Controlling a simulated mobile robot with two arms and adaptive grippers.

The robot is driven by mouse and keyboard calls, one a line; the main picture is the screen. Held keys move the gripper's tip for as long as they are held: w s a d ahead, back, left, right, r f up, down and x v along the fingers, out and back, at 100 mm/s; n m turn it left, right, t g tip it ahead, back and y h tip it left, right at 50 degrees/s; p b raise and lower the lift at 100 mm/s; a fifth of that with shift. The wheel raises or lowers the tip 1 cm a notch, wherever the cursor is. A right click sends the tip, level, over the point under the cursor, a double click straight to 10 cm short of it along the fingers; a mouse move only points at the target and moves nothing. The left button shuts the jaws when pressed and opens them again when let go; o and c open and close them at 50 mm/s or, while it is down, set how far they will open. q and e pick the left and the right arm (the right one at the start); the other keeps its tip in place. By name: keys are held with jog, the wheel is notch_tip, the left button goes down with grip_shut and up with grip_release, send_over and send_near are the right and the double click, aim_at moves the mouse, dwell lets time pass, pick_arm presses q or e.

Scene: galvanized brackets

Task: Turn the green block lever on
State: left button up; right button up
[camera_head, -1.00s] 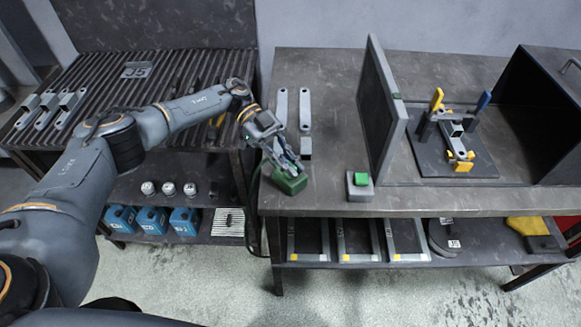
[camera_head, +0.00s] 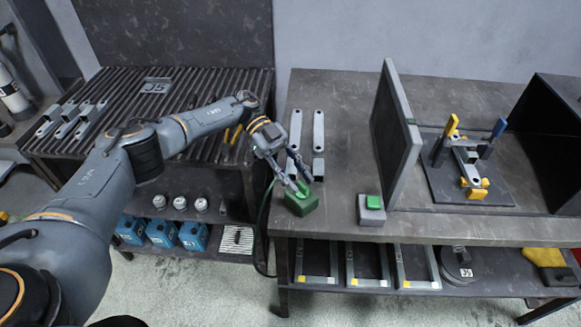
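The green block (camera_head: 302,206) stands at the front left edge of the right-hand table, with a brighter green lever (camera_head: 303,189) on its top. My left gripper (camera_head: 299,185) is right above it, pointing down, its two fingers apart on either side of the lever and partly hiding it. I cannot tell whether the fingers touch the lever. My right gripper is not in view.
A grey block with a green button (camera_head: 373,201) stands to the right, beside an upright dark panel (camera_head: 397,130). Behind it is a clamp fixture (camera_head: 468,165). Flat metal brackets (camera_head: 318,140) lie behind the green block. A slatted table (camera_head: 150,120) is at left.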

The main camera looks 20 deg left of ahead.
pick_arm(q)
jog(key=shift+v, duration=2.35)
